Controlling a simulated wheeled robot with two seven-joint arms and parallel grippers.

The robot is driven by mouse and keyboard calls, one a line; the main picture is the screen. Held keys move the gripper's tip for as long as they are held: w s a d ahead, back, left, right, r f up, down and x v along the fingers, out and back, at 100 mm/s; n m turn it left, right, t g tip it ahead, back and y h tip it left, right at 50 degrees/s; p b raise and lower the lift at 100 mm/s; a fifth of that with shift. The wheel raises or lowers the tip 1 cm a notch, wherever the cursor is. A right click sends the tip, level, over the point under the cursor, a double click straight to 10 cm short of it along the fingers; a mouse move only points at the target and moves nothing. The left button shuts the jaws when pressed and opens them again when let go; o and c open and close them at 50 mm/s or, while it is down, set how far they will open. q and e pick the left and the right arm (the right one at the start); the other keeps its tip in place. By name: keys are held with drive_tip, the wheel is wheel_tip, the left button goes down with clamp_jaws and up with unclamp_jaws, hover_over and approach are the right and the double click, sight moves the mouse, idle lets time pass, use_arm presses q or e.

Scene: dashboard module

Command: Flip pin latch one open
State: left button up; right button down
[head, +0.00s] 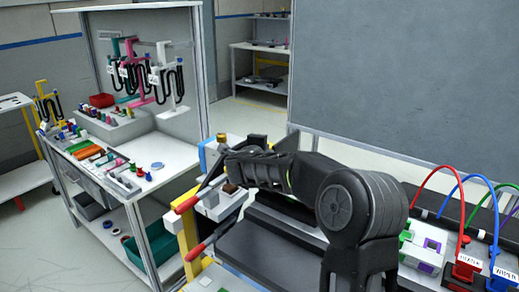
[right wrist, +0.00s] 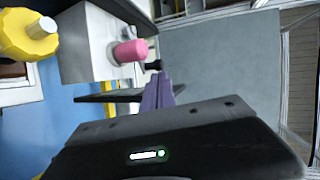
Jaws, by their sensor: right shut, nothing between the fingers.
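The dashboard module (head: 228,205) is a pale grey block on a yellow and blue frame, left of centre in the head view. Two dark levers with red ends, an upper one (head: 186,205) and a lower one (head: 195,252), stick out from its left side. I cannot tell which part is pin latch one. In the right wrist view a grey box (right wrist: 88,45) carries a pink knob (right wrist: 130,51), with a small black peg (right wrist: 153,66) beside it. My right gripper (right wrist: 158,88) is shut and empty, its purple fingers close to the peg; contact is unclear. My left gripper is out of view.
A yellow knob (right wrist: 28,36) is near the wrist view's left edge. Red and blue cables (head: 463,225) rise from connectors at the right of the head view. A workbench (head: 165,165) with small parts and hanging tools stands left. A large grey panel (head: 410,80) stands behind.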

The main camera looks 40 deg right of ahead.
drive_tip(key=shift+w+d+p, duration=0.25)
drive_tip(key=shift+w+d, duration=0.05)
drive_tip(key=shift+d, duration=0.25)
drive_tip(key=shift+w+d+p, duration=0.25)
drive_tip(key=shift+d, duration=0.25)
drive_tip(key=shift+a, duration=0.15)
idle(0.8)
drive_tip(key=shift+w+a, duration=0.15)
drive_tip(key=shift+a, duration=0.5)
drive_tip(key=shift+w+a+r, duration=0.1)
drive_tip(key=shift+a, duration=0.05)
wheel_tip(320, 180, up, 10)
drive_tip(key=d+p, duration=0.1)
drive_tip(key=shift+s, duration=0.3)
drive_tip(key=shift+d, duration=0.1)
